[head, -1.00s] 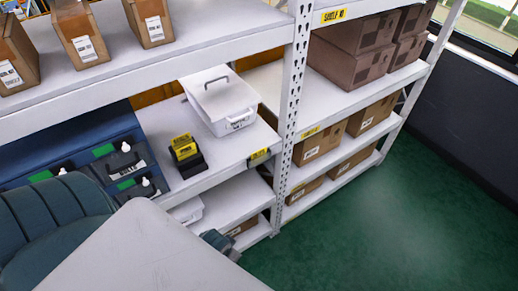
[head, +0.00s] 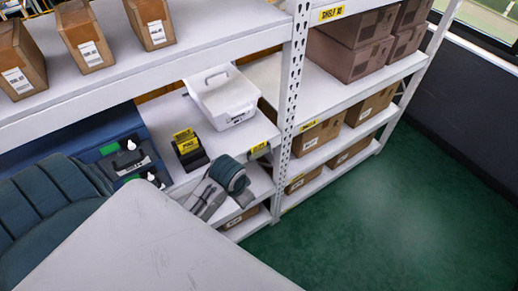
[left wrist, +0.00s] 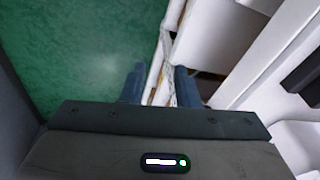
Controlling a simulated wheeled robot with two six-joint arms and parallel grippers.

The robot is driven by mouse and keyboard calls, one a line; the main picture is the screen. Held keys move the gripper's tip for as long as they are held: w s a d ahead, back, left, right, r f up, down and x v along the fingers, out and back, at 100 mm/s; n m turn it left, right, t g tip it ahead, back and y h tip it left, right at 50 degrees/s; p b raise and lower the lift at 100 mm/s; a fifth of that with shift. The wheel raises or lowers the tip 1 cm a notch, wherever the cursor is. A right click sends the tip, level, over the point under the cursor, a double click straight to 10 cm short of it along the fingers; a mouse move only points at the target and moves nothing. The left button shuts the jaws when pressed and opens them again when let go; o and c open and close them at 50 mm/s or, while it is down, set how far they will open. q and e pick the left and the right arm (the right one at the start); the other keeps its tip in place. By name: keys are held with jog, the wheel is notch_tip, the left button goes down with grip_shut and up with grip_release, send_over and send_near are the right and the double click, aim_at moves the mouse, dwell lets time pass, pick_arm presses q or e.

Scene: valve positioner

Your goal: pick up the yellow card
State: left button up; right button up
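The yellow card (head: 184,139) stands upright in a small black holder (head: 192,156) on the middle shelf, left of a white container. My left gripper (left wrist: 158,88) is open in the left wrist view, with its two dark blue fingers apart and nothing between them. A grey and teal arm part of mine shows in the head view in front of the shelf, below and right of the card. It is apart from the card in the picture, and its fingertips are hard to make out. The card cannot be identified in the left wrist view. My right gripper is not in view.
The white container (head: 226,102) with a handle stands right of the holder. Black cases (head: 124,156) with green labels stand to its left. A perforated shelf post (head: 292,90) rises at right. Green floor (head: 370,220) is clear.

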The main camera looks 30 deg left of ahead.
pick_arm(q)
jog(key=w+a+r+m+g, duration=0.15)
jog(key=w+a, duration=0.25)
jog(key=w, duration=0.9)
notch_tip(320, 180, up, 4)
jog(key=g+h+b, duration=0.1)
jog(key=b, duration=0.1)
send_over(257, 145)
jog(key=shift+w+a+r+m, duration=0.1)
jog(key=shift+w+a+m, duration=0.05)
jog(key=shift+w+m, duration=0.15)
jog(key=f+p, duration=0.3)
jog(key=f, duration=0.1)
jog(key=shift+s, duration=0.25)
jog(key=shift+f, duration=0.4)
jog(key=shift+w+f, duration=0.1)
jog(key=shift+f, duration=0.15)
grip_shut()
